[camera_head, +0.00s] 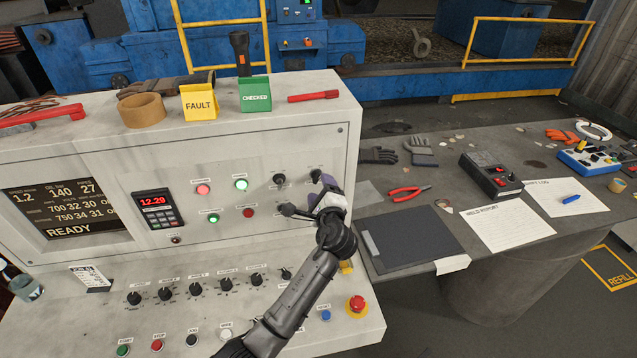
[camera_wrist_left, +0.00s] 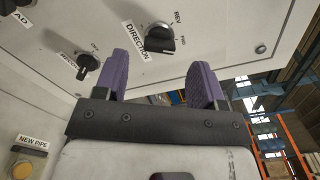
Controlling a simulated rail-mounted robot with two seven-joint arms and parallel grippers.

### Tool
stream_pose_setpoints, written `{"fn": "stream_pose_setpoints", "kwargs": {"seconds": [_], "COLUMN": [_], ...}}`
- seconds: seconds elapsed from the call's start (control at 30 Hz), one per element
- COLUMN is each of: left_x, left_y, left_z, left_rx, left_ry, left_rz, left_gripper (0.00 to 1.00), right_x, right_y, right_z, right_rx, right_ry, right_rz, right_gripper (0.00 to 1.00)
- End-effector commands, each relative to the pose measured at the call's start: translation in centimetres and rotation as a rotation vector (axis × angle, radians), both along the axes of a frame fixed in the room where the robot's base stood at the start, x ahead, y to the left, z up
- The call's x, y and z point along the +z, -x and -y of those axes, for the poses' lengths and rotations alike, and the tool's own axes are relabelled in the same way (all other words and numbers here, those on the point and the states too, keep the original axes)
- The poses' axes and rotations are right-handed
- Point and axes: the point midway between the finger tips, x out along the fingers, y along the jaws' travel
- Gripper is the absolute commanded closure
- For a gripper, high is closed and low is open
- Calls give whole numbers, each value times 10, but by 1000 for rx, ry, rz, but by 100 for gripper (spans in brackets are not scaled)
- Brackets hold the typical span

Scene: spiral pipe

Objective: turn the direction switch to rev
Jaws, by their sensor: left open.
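The direction switch (camera_wrist_left: 159,40) is a black knob on the pale panel, with REV and FWD marks beside it. Its handle appears turned toward FWD. In the head view it seems to be the upper right knob (camera_head: 316,174), just beyond my left gripper (camera_head: 322,192). My left gripper's purple fingers also show in the left wrist view (camera_wrist_left: 160,76). They are open and empty. The switch lies beyond the gap between them, and I see no contact. My right gripper is not in view.
A second black knob (camera_wrist_left: 88,65) lies close to the left finger. A black knob (camera_head: 279,180) is left of the switch in the head view. A red emergency button (camera_head: 357,305) and several dials are on the lower panel. A dark clipboard (camera_head: 415,238) lies on the side table.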

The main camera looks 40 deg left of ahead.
Motion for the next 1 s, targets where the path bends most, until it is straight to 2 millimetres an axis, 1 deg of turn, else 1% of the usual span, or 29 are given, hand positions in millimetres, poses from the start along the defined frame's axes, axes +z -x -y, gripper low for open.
{"fn": "stream_pose_setpoints", "kwargs": {"seconds": [0.03, 0.1, 0.3, 0.7, 0.77, 1.0], "left_x": [0, 0, 0, 0, 0, 0], "left_y": [-4, -10, -19, -21, -21, -21], "left_z": [-6, -13, -24, -27, -27, -27], "left_rx": [2, 2, 1, 0, 0, 1], "left_ry": [-1, -2, 0, 1, 1, 1], "left_rz": [0, -1, 0, 0, 0, -1], "left_gripper": [36, 36, 36, 36, 41, 64], "right_x": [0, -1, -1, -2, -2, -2], "right_y": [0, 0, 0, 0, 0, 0], "right_z": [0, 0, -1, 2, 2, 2], "right_rx": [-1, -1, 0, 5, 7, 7], "right_ry": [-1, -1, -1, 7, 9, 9], "right_rz": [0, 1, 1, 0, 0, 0], "right_gripper": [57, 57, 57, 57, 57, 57]}}
